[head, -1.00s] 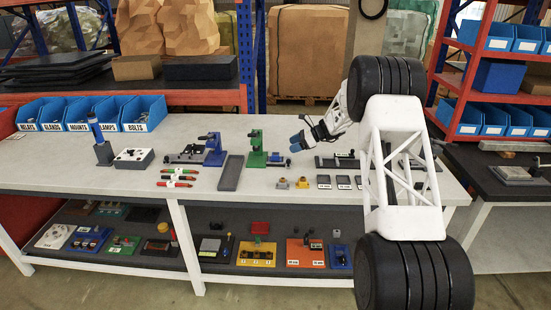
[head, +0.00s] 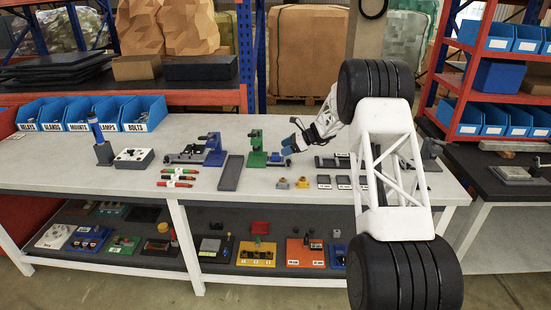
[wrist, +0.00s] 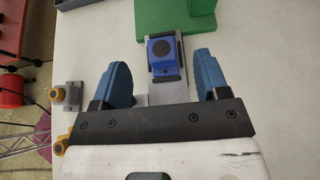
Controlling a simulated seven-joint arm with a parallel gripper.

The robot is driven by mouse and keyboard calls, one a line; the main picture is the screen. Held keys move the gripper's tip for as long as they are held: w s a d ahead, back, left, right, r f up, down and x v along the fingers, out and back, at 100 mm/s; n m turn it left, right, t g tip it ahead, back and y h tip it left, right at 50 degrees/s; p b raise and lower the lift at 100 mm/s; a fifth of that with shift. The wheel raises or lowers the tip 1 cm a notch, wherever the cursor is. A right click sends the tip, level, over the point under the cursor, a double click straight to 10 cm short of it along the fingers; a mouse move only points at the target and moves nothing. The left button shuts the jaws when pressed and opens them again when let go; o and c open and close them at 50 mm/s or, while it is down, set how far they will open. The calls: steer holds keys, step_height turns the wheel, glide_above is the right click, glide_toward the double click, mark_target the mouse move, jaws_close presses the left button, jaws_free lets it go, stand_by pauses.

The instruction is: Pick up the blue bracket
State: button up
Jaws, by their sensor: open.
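A blue upright bracket (head: 214,149) stands on the bench in the head view, left of a green bracket (head: 256,148). I take it as the blue bracket; it does not show clearly in the wrist view. My gripper (head: 292,145) is right of the green bracket, low over the bench. In the wrist view my gripper (wrist: 161,60) has its two blue fingers spread wide. A small blue block with a dark round top (wrist: 164,52) on a grey plate lies between and just ahead of them, apparently untouched. The green bracket's base (wrist: 175,16) is beyond it.
Small yellow-topped fittings (wrist: 68,95) lie left of the fingers in the wrist view. A grey plate (head: 231,172) lies between the brackets toward the front. Blue bins (head: 145,113) line the back left.

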steer(key=shift+x, duration=1.85)
steer(key=c, duration=1.2)
steer(key=shift+c, duration=0.2)
steer(key=shift+r, duration=0.25)
steer(key=shift+r, duration=1.7)
steer(key=s+d, duration=0.1)
steer(key=s, duration=0.4)
steer(key=s+d, duration=0.1)
steer(key=s, duration=0.4)
steer(key=s+d+r, duration=0.1)
steer(key=s, duration=0.4)
steer(key=shift+s, duration=0.35)
